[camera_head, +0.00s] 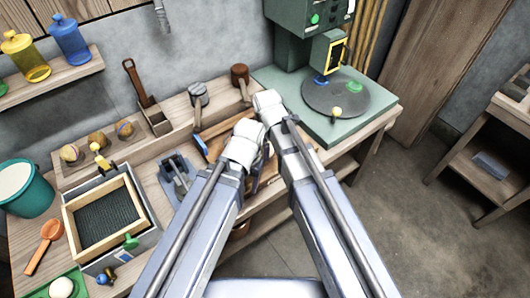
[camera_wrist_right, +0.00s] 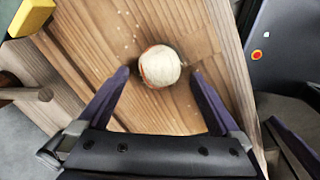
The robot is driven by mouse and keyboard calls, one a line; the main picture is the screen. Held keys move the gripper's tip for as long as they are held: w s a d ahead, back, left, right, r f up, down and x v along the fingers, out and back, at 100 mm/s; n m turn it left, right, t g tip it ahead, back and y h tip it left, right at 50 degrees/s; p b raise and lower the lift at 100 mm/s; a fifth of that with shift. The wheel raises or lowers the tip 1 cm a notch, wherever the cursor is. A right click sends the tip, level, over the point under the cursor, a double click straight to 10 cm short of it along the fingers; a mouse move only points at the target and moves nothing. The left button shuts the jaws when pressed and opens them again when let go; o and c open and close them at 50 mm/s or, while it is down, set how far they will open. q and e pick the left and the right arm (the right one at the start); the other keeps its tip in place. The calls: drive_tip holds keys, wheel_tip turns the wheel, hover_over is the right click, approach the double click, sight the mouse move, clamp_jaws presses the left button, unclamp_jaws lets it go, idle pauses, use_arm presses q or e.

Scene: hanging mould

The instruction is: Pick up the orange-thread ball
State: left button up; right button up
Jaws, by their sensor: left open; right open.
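A cream ball with an orange band (camera_wrist_right: 160,66) rests on a wooden surface in the right wrist view. My right gripper (camera_wrist_right: 160,74) is open, its two dark fingertips on either side of the ball's near part, with a gap to each side. In the head view my arms hide this ball. My left gripper (camera_head: 258,170) is open near the wooden tray (camera_head: 212,146), mostly hidden by its own arm, and I see nothing held in it.
Several other balls (camera_head: 97,139) sit in a wooden rack at the left. A framed screen box (camera_head: 104,214), an orange scoop (camera_head: 46,245) and a teal bucket (camera_head: 25,190) stand on the left. A green machine with a round plate (camera_head: 337,97) stands at the back right.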

use_arm(q)
wheel_tip(320, 180, down, 4)
drive_tip(key=b, duration=0.3)
use_arm(e)
drive_tip(key=x, duration=0.4)
use_arm(q)
drive_tip(key=shift+r, duration=0.15)
use_arm(e)
drive_tip(key=shift+r, duration=0.1)
drive_tip(key=shift+c, duration=0.2)
drive_tip(key=c, duration=1.3)
use_arm(q)
wheel_tip(320, 180, up, 10)
drive_tip(key=p, duration=1)
use_arm(e)
drive_tip(key=v, duration=0.3)
drive_tip(key=w+v, duration=0.1)
drive_tip(key=v, duration=0.2)
drive_tip(key=w+v, duration=0.1)
drive_tip(key=v, duration=0.2)
drive_tip(key=shift+s+r, duration=0.1)
drive_tip(key=shift+r, duration=0.5)
